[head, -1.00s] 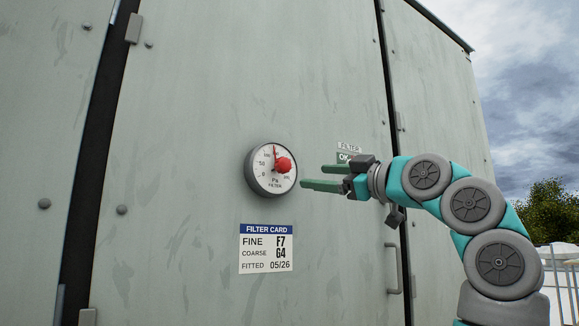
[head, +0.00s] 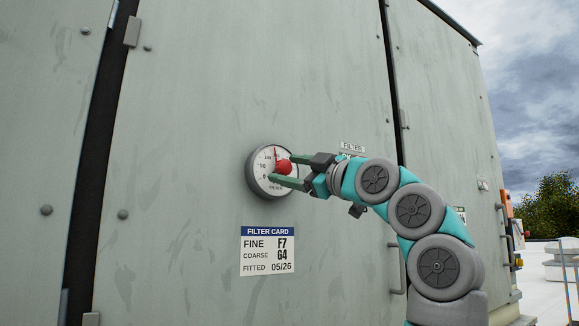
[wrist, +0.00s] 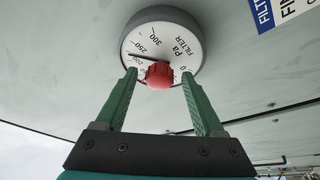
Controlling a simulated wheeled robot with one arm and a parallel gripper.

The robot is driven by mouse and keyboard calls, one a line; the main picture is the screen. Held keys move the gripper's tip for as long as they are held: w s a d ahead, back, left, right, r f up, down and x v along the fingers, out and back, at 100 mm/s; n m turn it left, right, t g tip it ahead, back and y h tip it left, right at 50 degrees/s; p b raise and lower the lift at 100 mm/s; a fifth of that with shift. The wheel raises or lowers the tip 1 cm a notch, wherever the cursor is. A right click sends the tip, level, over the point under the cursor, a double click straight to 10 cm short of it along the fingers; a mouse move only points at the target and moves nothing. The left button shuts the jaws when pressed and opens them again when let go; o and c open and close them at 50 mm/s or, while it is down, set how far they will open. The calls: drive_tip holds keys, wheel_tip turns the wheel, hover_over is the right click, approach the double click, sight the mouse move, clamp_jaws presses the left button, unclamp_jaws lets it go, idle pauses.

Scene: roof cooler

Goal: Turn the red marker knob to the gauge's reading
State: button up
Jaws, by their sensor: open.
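The round gauge (head: 256,178), with a white dial and grey rim, is mounted on the grey-green cabinet door. The red marker knob (head: 284,167) stands out from the dial's middle, and it also shows in the wrist view (wrist: 159,76). A thin pointer runs up from the knob in the head view. In the wrist view a dark needle (wrist: 142,57) lies near the 250 mark, on its lower-number side; the finger and knob hide some of the scale. My gripper (head: 281,168) is open, with one green finger on each side of the knob. Whether they touch it cannot be told.
A filter card (head: 267,251) is fixed to the door just below the gauge. A small filter label (head: 352,147) is partly hidden behind my arm. A door handle (head: 393,270) stands out at the lower right. The door left of the gauge is clear.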

drive_tip(key=shift+w, duration=0.1)
clamp_jaws()
idle(0.6)
